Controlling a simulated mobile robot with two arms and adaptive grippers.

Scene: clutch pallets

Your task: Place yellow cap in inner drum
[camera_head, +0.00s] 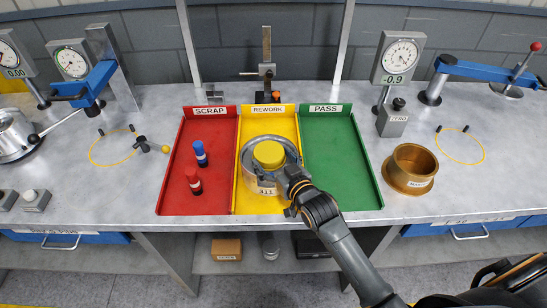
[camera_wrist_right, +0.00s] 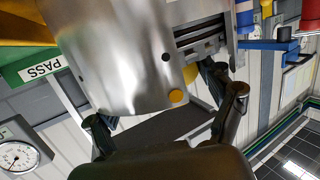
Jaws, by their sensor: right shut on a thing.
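A silver drum (camera_head: 265,187) with a number label stands in the yellow REWORK tray (camera_head: 247,203). The round yellow cap (camera_head: 269,153) shows at the drum's top, inside its silver rim. How deep the cap sits cannot be told. My right gripper (camera_head: 291,183) is at the drum's right front side and is shut on it. The right wrist view shows the shiny drum wall (camera_wrist_right: 125,60) close up between the fingers of my right gripper (camera_wrist_right: 168,118). My left gripper is in neither view.
The red SCRAP tray (camera_head: 178,207) holds a blue-topped piece (camera_head: 200,153) and a red piece (camera_head: 193,181). The green PASS tray (camera_head: 335,165) is empty. A brass cup (camera_head: 410,170) stands right of it. Gauges and blue lever arms stand on both sides.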

